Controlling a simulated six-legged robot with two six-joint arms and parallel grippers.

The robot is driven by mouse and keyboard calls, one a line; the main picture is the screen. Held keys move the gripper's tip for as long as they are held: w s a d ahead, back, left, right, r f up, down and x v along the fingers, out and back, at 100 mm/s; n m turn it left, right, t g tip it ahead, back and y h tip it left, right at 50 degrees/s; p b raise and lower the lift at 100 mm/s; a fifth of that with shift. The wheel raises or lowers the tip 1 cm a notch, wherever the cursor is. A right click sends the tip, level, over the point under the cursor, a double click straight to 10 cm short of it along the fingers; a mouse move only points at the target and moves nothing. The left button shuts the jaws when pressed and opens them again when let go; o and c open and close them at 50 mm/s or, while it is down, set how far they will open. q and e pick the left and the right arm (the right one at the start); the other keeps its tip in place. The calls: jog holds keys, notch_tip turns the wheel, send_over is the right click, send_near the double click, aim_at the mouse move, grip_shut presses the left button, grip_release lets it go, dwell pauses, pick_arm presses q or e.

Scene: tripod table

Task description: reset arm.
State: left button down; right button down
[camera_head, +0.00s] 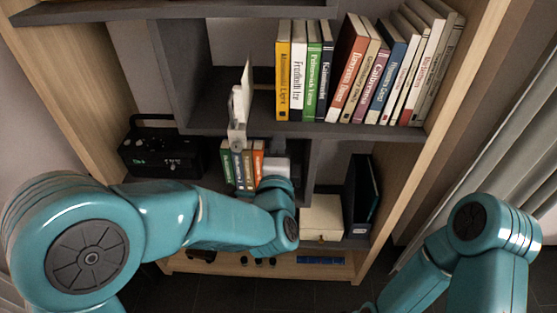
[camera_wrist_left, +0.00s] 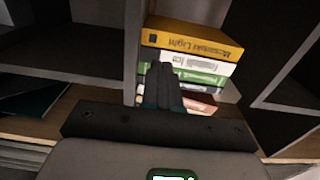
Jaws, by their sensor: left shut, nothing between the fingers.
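My left arm comes in from the left and reaches toward the bookcase. In the left wrist view the dark fingers of the left gripper (camera_wrist_left: 166,88) are together and empty, seen in front of book spines. Whether they touch the books I cannot tell. The yellow book (camera_head: 283,75) heads the upper row; it also shows in the wrist view (camera_wrist_left: 192,38). My right arm is folded at the lower right, and its gripper is not visible.
A bookcase (camera_head: 425,130) fills the middle. A black radio (camera_head: 160,155) and small coloured books (camera_head: 240,170) stand on the lower shelf. A cream box (camera_head: 321,215) and a dark binder (camera_head: 362,190) are lower right.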

pick_arm(q)
jog(key=s+a+f+n+g+y, duration=0.1)
jog(key=s+a+f+g+y, duration=0.2)
jog(key=a+f, duration=1.2)
jog(key=s+a+f+n+g+h, duration=0.1)
jog(key=s+f+n+g, duration=0.15)
jog(key=f, duration=0.35)
jog(key=s+a+f+n+g, duration=0.1)
jog(key=s+f+g, duration=0.15)
jog(key=f, duration=0.45)
jog(key=s+d+f+n+g+h, duration=0.3)
jog(key=s+n, duration=0.4)
jog(key=s, duration=0.3)
jog(key=s+d+f+n+g+h, duration=0.3)
jog(key=s+d+f+n+g, duration=0.1)
jog(key=s+f+n+g, duration=0.2)
jog(key=s+f+n, duration=0.1)
jog(key=s+n, duration=0.1)
jog(key=s, duration=0.1)
jog(key=shift+s+g, duration=0.3)
jog(key=shift+s, duration=0.1)
jog(key=shift+f+n, duration=0.1)
jog(key=shift+n, duration=0.15)
